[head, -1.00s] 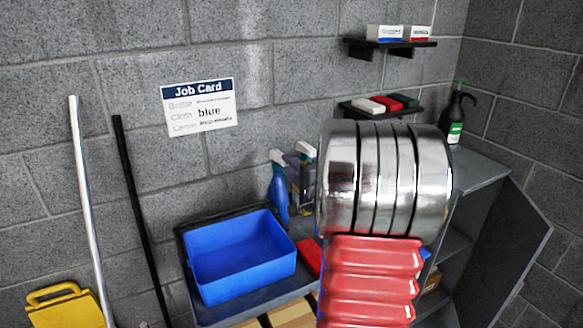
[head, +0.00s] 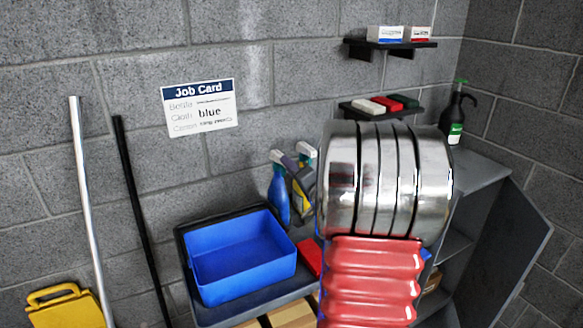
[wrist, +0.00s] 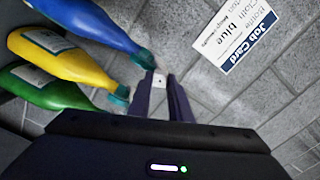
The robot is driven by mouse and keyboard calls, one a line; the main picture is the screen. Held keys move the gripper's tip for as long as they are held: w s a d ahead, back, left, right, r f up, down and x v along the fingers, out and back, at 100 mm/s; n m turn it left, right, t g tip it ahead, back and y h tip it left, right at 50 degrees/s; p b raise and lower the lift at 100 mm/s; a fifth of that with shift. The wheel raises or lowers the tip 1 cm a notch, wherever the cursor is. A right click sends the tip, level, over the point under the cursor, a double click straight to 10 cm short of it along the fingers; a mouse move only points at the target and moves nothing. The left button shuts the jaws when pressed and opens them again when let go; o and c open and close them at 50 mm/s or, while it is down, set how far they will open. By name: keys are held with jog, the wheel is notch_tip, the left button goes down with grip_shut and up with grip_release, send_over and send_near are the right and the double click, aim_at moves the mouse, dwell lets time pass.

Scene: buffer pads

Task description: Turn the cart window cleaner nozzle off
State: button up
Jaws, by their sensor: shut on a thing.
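A blue spray bottle (head: 279,195) with a teal head stands behind the blue tray; it also shows in the wrist view (wrist: 92,20). My gripper (wrist: 160,82) is at its head, shut on the small white nozzle (wrist: 158,79) between the fingertips. In the head view my dark fingers (head: 287,161) reach in from the right to that head. A yellow spray bottle (wrist: 60,58) and a green one (wrist: 42,90) stand beside it. In the head view the yellow bottle (head: 299,200) is partly covered by my gripper. The bottle labels cannot be read.
A blue tray (head: 240,256) sits on the cart in front of the bottles. A job card (head: 200,108) reading "blue" hangs on the wall. Shelves (head: 390,43) and an open grey cabinet (head: 480,175) are at right. My arm hides the middle right.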

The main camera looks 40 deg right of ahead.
jog(key=n, duration=0.6)
jog(key=shift+f+n, duration=0.25)
jog(key=shift+n, duration=0.15)
jog(key=n, duration=0.6)
jog(key=shift+n, duration=0.3)
jog(key=o, duration=0.6)
jog(key=shift+r, duration=0.15)
jog(key=v, duration=0.7)
jog(key=shift+w, duration=0.1)
dwell(0.5)
